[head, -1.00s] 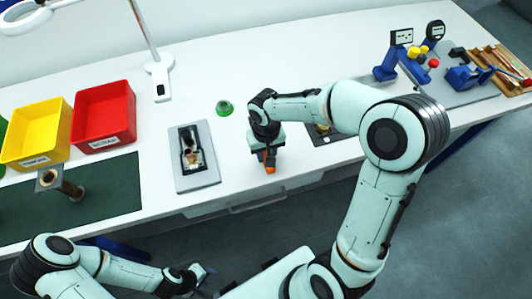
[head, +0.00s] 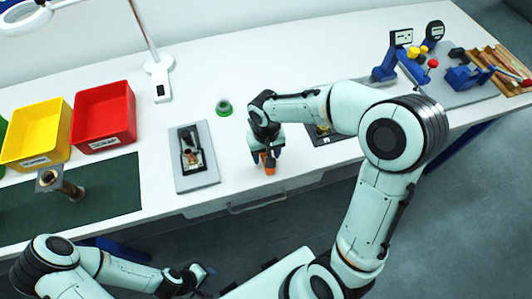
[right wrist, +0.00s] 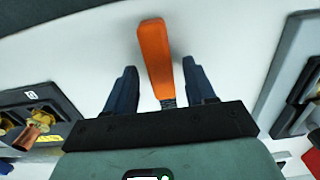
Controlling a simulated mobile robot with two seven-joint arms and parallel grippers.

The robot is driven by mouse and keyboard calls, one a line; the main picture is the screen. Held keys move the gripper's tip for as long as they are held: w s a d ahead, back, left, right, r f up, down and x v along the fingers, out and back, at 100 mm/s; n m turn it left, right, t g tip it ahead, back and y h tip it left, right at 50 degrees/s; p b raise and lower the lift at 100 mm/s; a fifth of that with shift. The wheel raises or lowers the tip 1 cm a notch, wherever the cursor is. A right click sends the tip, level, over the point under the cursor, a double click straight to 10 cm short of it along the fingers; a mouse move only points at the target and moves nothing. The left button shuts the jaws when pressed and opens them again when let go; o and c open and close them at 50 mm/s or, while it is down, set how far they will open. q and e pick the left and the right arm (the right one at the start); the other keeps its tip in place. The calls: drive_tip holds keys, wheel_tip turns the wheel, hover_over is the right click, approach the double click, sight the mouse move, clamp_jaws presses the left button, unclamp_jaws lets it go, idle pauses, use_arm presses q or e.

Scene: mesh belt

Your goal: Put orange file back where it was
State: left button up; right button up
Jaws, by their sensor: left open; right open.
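The orange file's handle (head: 268,168) shows at the bare white middle of the workbench, just under my right gripper. In the right wrist view the orange handle (right wrist: 155,58) lies between the two dark fingers, with a gap on each side. Its dark shaft runs back under the palm and is mostly hidden. My right gripper (right wrist: 160,68) is open around the file, not closed on it. My left gripper (head: 206,275) is open and empty, low in the head view, in front of the bench edge.
A grey plate with a dark fixture (head: 211,175) is left of the right gripper; another dark fixture (head: 325,138) is right of it. A green ring (head: 224,107) lies behind. Red (head: 104,142) and yellow bins stand left. A wooden tool tray (head: 512,87) is at far right.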

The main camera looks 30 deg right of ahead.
wheel_tip(320, 180, up, 12)
drive_tip(key=shift+f+p, duration=0.15)
drive_tip(key=shift+p, duration=0.2)
drive_tip(key=shift+f, duration=0.1)
idle(0.4)
